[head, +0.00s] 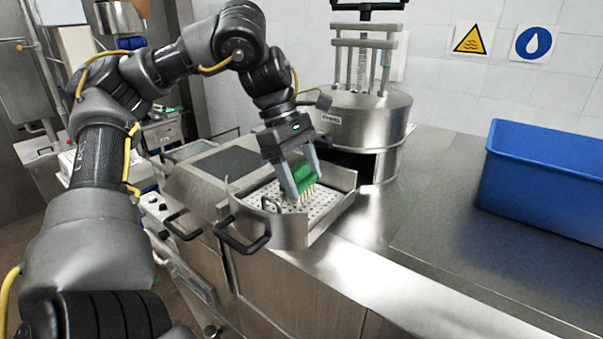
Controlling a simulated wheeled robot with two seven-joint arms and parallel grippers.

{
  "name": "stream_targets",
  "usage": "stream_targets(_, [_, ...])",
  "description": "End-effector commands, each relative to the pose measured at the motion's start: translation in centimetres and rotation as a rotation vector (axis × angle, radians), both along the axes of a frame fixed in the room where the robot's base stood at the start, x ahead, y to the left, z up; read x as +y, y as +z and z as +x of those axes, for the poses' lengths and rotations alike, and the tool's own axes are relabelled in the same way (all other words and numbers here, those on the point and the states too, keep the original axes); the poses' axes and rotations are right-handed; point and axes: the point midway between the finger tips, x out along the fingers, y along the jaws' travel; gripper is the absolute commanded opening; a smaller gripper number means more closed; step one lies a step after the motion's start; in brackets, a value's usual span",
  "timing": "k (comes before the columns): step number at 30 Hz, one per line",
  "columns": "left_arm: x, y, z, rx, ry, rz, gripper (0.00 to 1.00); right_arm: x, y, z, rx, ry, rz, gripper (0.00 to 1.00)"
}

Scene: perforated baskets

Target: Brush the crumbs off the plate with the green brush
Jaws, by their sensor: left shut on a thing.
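The green brush (304,177) is held between the fingers of my left gripper (300,178), which is shut on it. Its pale bristles point down at the perforated plate (322,205). The bristle tips are at or just above the plate; I cannot tell if they touch. The gripper and brush hide part of the plate. I cannot make out crumbs at this size. My right gripper is not in view.
A round steel vessel (365,120) with a dark opening stands right behind the basket. A blue bin (545,180) sits on the steel counter (420,215) at the right. The counter between them is clear. Black handles (243,236) stick out at the front.

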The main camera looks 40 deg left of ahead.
Motion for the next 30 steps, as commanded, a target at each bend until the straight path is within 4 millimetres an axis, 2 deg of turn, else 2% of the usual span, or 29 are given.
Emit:
stream_targets(24, [0.0,-1.7,0.0,0.000,0.000,0.000,0.48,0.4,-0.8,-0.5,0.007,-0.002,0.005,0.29])
stream_targets(30, [0.1,-1.4,0.7,0.001,0.001,0.000,0.48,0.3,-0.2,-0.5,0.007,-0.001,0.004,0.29])
